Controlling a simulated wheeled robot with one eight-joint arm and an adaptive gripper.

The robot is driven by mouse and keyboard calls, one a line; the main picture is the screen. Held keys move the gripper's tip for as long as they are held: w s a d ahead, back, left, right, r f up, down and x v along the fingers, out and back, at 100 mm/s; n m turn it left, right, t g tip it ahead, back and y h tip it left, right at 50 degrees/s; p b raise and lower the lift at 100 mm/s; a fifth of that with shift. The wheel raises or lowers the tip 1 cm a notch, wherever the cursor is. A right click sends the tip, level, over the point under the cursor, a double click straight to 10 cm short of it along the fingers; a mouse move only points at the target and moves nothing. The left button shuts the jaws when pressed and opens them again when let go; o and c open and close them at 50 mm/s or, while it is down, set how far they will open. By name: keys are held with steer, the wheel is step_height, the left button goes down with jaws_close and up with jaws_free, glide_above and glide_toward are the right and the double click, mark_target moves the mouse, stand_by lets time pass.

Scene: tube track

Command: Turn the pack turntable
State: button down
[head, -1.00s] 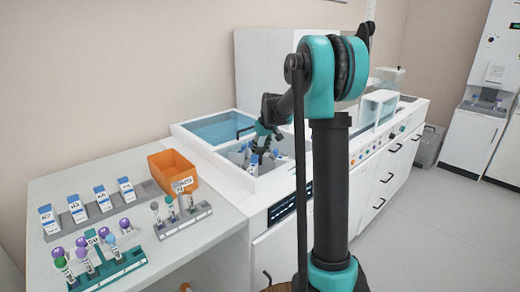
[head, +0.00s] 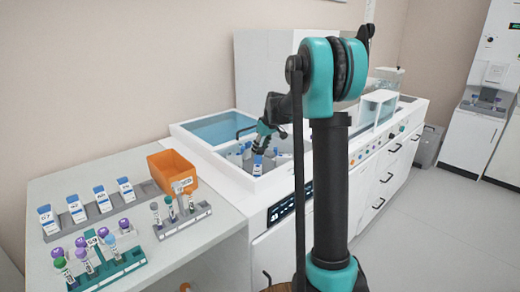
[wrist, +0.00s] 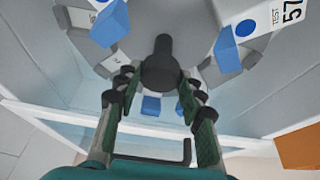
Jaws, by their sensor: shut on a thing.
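The pack turntable (wrist: 193,30) is a grey disc with a dark upright knob (wrist: 160,62) at its middle, seen in the wrist view. Packs with blue parts stand around its rim, among them a white pack (wrist: 286,18) marked TEST. My gripper (wrist: 160,80) has its two fingers on either side of the knob and is shut on it. In the head view my gripper (head: 262,141) reaches down into the open white well of the analyser, and the blue-capped packs (head: 256,161) show beside it. My arm hides part of the well.
The well has white walls (head: 205,147) and a bluish lid panel (head: 217,130) at the back left. A bench at the left holds an orange bin (head: 171,164), several bottles and tube racks (head: 110,262). The floor at right is clear.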

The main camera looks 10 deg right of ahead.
steer(key=c, duration=0.9)
jaws_free()
steer(key=v, duration=1.2)
steer(key=shift+a, duration=0.1)
